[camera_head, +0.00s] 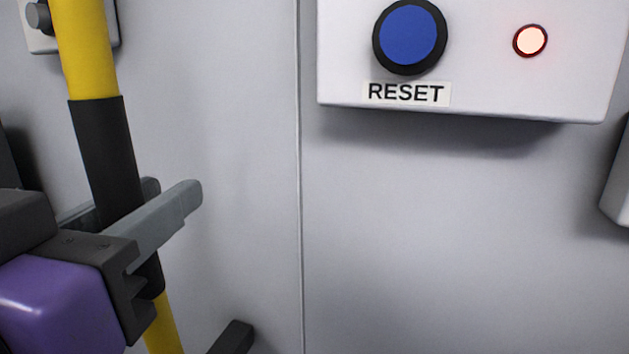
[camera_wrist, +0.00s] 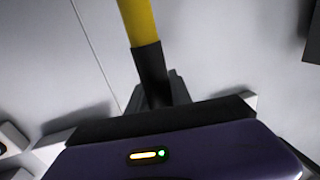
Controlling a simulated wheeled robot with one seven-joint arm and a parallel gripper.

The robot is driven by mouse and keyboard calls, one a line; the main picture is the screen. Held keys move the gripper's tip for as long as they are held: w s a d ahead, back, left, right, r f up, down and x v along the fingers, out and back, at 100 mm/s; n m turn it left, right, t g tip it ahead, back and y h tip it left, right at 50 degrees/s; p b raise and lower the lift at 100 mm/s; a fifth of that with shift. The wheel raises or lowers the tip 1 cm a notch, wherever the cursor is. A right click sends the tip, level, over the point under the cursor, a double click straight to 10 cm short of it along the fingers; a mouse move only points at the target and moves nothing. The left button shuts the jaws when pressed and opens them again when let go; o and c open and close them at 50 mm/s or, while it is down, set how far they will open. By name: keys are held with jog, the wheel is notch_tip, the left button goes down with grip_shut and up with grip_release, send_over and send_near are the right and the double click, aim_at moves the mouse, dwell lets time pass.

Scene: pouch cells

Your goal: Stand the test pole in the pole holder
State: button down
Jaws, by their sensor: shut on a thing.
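The test pole (camera_head: 105,150) is yellow with a black grip section. It stands nearly upright, its top leaning a little to the left, at the left of the head view. My gripper (camera_head: 165,210) is shut on the black section, with grey fingers on either side of it. The pole's upper and lower ends lie outside the head view. In the wrist view the pole (camera_wrist: 150,65) runs up from between the fingers, and my gripper body hides its lower part. I cannot make out the pole holder for certain in either view.
A white box with a blue RESET button (camera_head: 410,37) and a lit red-rimmed lamp (camera_head: 530,40) is on the grey wall (camera_head: 400,220). A dark bar (camera_head: 232,338) shows at the bottom, right of the pole. Another box (camera_head: 617,185) is at the right edge. The wall below the RESET box is clear.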

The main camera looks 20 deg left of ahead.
jog(key=shift+f+b, duration=1.05)
jog(key=shift+f, duration=0.6)
jog(key=c, duration=1.1)
grip_release()
jog(key=shift+s+d+b, duration=0.25)
jog(key=shift+s+b, duration=0.1)
jog(key=shift+s, duration=1.6)
jog(key=shift+s+d+b, duration=0.2)
jog(key=shift+s+b, duration=0.15)
jog(key=shift+s, duration=1.6)
